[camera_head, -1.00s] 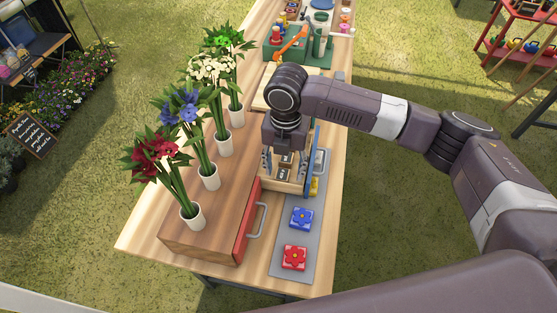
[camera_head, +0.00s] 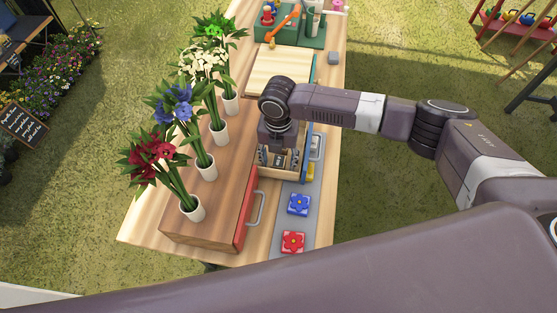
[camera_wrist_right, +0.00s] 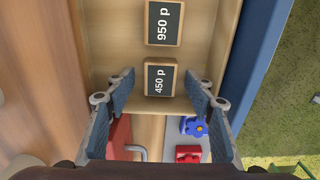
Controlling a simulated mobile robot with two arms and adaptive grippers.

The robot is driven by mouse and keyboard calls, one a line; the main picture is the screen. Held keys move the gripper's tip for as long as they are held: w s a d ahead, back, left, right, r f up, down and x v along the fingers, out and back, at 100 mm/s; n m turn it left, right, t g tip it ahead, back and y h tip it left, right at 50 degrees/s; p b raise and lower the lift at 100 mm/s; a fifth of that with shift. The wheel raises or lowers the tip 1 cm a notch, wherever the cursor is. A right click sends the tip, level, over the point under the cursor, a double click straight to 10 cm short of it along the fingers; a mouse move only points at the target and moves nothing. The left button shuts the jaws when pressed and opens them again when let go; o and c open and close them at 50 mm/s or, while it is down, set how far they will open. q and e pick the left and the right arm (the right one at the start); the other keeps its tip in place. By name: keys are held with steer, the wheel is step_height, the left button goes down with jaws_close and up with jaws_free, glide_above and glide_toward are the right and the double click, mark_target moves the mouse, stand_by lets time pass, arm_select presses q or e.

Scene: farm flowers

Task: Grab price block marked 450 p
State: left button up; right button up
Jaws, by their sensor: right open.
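The price block marked 450 p (camera_wrist_right: 160,80) is a small dark block with a light wooden edge and white lettering. It lies in a wooden box (camera_wrist_right: 203,30), close to its near wall, and a block marked 950 p (camera_wrist_right: 164,22) lies beyond it. My right gripper (camera_wrist_right: 160,95) is open, with one finger on each side of the 450 p block, apart from it. In the head view my right gripper (camera_head: 280,158) points down into the box and partly hides the blocks. My left gripper is not in view.
A wooden chest with a red drawer front (camera_head: 245,213) stands left of the box, with several flower vases on it. A blue flower block (camera_head: 299,204) and a red flower block (camera_head: 293,242) lie on a grey mat (camera_head: 272,253) nearer me.

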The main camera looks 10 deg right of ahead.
steer(key=c, duration=1)
steer(key=shift+r, duration=0.2)
